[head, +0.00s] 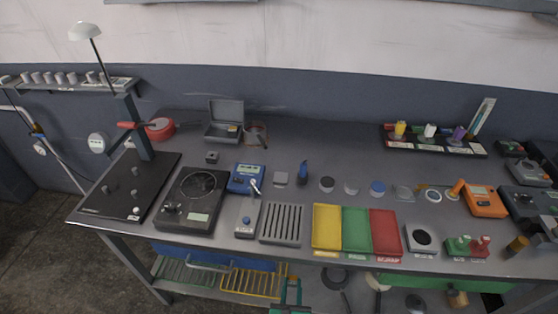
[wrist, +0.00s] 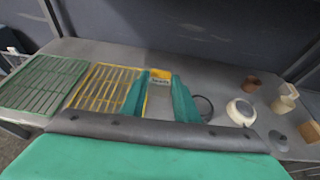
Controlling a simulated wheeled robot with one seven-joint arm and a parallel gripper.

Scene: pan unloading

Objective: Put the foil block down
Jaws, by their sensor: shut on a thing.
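My gripper (wrist: 159,92) has two teal fingers pointing away over the lower shelf, and it also shows at the bottom edge of the head view (head: 290,285). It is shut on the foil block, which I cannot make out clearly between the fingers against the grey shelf. A yellow wire rack (wrist: 105,88) lies just left of and partly behind the left finger. A small yellow label (wrist: 160,74) shows between the fingertips. A green rack (wrist: 42,84) lies further left.
Right of my gripper on the shelf are a dark ring (wrist: 204,107), a white round piece (wrist: 240,112), a brown cup (wrist: 251,84) and a beige piece (wrist: 285,98). The bench above holds yellow (head: 327,226), green (head: 356,229) and red (head: 386,232) trays.

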